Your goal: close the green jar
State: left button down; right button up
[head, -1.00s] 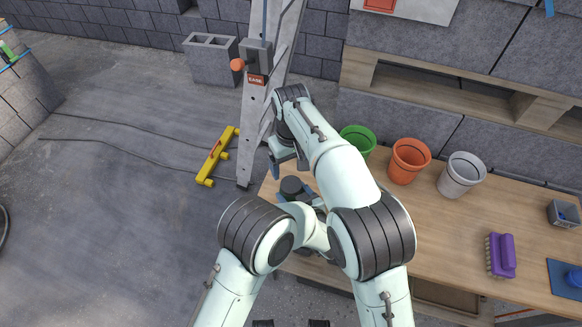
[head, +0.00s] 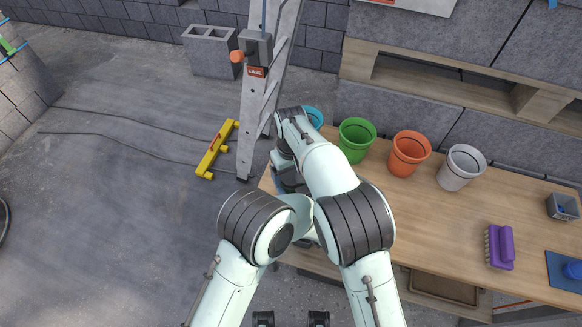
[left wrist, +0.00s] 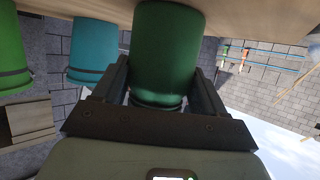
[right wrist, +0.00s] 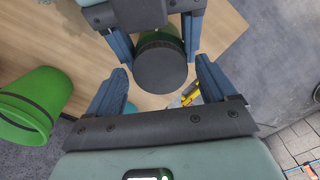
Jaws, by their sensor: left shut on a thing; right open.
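The dark green jar (left wrist: 165,50) is held between the two fingers of my left gripper (left wrist: 160,66) in the left wrist view. In the right wrist view the dark grey round lid (right wrist: 161,69) faces the camera at the jar's end, with green (right wrist: 157,36) showing behind it. I cannot tell whether the lid is fully seated. My right gripper (right wrist: 162,67) is open, with its blue fingers at either side of the lid and a gap visible to each. In the head view my arms hide the jar and lid.
A teal pot (head: 314,117), green pot (head: 357,142), orange pot (head: 408,155) and white pot (head: 461,168) stand along the back of the wooden table (head: 430,215). A purple brush (head: 499,248) and grey bin (head: 562,207) are farther right. A ladder (head: 262,110) stands behind the left end.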

jog(key=c, duration=1.1)
jog(key=m, duration=1.3)
jog(key=o, duration=1.2)
jog(key=shift+c, duration=0.2)
pick_arm(q)
jog(key=shift+a, duration=0.1)
